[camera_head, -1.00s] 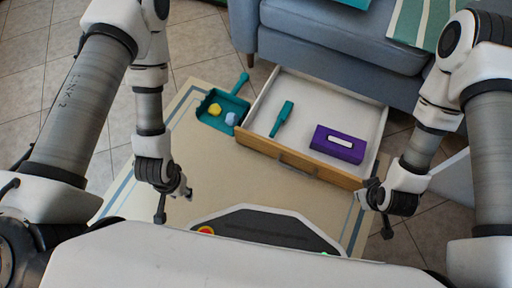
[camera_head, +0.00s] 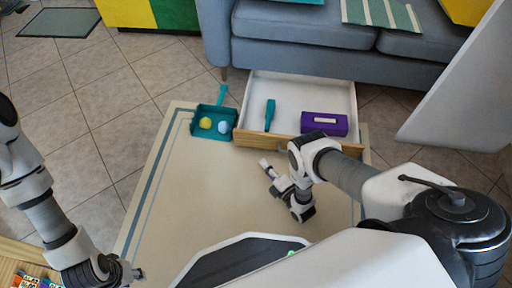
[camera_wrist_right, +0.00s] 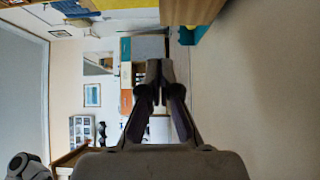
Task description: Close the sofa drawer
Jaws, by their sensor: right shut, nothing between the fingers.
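The sofa drawer (camera_head: 245,139) is pulled out from under the grey-blue sofa (camera_head: 290,55), with a wooden front and white inside. It holds a teal handled tool (camera_head: 269,116) and a purple box (camera_head: 340,124). My right arm hides part of the drawer front, including its handle. My right gripper (camera_head: 265,168) is shut and empty, over the mat just in front of the drawer, apart from it as far as I can see. Its closed fingers also show in the right wrist view (camera_wrist_right: 158,75). My left gripper (camera_head: 137,273) is at the lower left, far from the drawer; its fingers are too small to read.
A teal dustpan (camera_head: 214,132) with a yellow and a light-blue piece lies left of the drawer, close to its front corner. The beige mat (camera_head: 195,190) is otherwise clear. A white panel (camera_head: 450,100) stands at the right. A table corner with colourful items (camera_head: 12,250) is at the lower left.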

